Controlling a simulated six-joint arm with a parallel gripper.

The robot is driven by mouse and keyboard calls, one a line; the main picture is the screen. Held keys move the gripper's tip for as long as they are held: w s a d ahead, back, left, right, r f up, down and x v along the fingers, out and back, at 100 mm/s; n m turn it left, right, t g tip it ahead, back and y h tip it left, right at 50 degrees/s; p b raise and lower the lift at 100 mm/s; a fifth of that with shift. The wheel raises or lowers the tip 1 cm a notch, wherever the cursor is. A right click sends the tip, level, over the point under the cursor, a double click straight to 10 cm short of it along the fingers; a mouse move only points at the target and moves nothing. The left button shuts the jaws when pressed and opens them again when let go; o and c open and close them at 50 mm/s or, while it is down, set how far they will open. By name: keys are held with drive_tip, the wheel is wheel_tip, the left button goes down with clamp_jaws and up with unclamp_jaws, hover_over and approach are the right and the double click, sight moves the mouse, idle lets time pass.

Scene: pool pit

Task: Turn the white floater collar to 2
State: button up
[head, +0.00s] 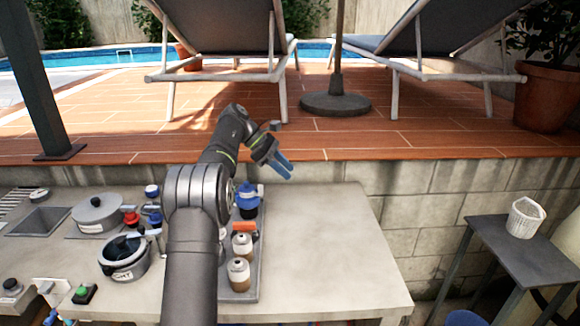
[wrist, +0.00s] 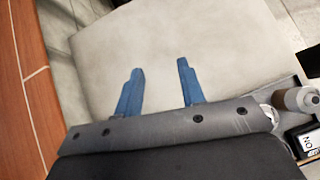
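My gripper (head: 282,165) is raised above the back of the concrete bench, with its blue fingers pointing right. In the wrist view my gripper (wrist: 160,65) is open and empty, over bare bench top. Two small white-and-tan containers with lids, a front one (head: 238,275) and a rear one (head: 242,246), stand upright on a grey tray (head: 245,295) right of my arm. A blue-topped dark container (head: 248,202) stands behind them. I cannot tell which, if any, is the white floater, and no collar number is readable. My arm hides part of the tray.
A grey lidded pot (head: 97,215), a dark-topped round housing (head: 124,258) and red and blue valve handles stand left of my arm. An orange piece (head: 244,226) lies on the tray. The bench's right side (head: 335,235) is clear. A white basket (head: 526,218) sits on a side table.

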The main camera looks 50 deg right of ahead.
drive_tip(key=shift+s+d+r, duration=0.1)
drive_tip(key=shift+s+r, duration=0.2)
drive_tip(key=shift+s, duration=0.25)
drive_tip(key=shift+s+d+r, duration=0.1)
drive_tip(key=shift+s+r, duration=0.2)
drive_tip(key=shift+s, duration=0.2)
